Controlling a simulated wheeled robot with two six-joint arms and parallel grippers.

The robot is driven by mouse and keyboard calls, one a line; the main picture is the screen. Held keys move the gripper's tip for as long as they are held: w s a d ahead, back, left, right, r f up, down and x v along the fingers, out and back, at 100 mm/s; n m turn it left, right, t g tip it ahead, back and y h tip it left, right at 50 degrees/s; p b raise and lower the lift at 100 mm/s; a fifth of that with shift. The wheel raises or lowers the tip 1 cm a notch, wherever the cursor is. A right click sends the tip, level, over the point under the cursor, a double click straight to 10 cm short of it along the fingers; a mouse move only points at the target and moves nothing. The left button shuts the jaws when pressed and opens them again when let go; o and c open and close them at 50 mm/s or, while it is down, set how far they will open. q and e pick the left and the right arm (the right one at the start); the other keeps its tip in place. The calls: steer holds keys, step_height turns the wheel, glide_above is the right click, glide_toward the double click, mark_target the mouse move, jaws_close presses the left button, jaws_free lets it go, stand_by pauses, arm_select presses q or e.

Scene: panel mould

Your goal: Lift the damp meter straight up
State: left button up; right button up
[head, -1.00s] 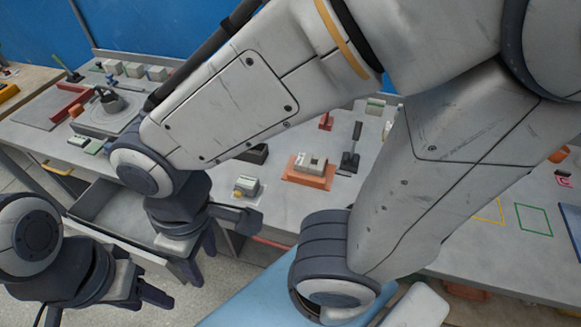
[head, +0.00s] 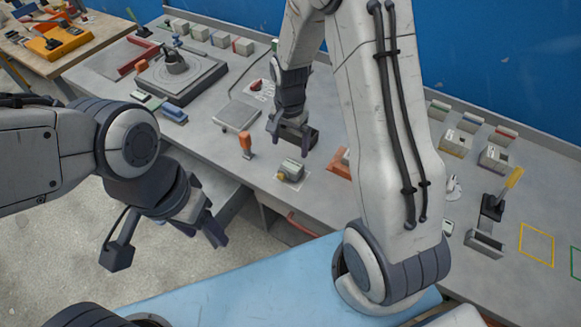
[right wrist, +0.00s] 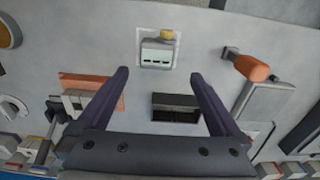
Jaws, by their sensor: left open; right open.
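The damp meter appears to be the small grey-green device with a yellow end (head: 291,170), lying on the table near its front edge. In the right wrist view it (right wrist: 157,55) sits inside a pale square outline, its face showing several dark marks. My right gripper (head: 289,136) is open and empty, pointing down above the table just behind the meter. In the right wrist view the meter lies ahead of the fingertips, roughly centred between them, not gripped. My left gripper (head: 170,243) is open and empty, out in front of the table edge at the left.
A black open box (right wrist: 176,107) lies beneath the right gripper. An orange-handled tool (head: 245,145) and a grey flat plate (head: 228,118) are left of the meter. Bare tabletop surrounds the meter.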

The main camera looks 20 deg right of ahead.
glide_above(292, 165)
steer(key=f, duration=0.3)
steer(key=f+p, duration=0.1)
steer(key=shift+w+a+f, duration=0.15)
steer(key=shift+a+f, duration=0.1)
steer(key=shift+f, duration=0.1)
steer(key=f+p, duration=0.1)
steer(key=f, duration=0.1)
steer(key=f+p, duration=0.1)
steer(key=f, duration=0.1)
steer(key=shift+s+d+f, duration=0.1)
steer(key=shift+s+d, duration=0.1)
steer(key=shift+f, duration=0.65)
jaws_close()
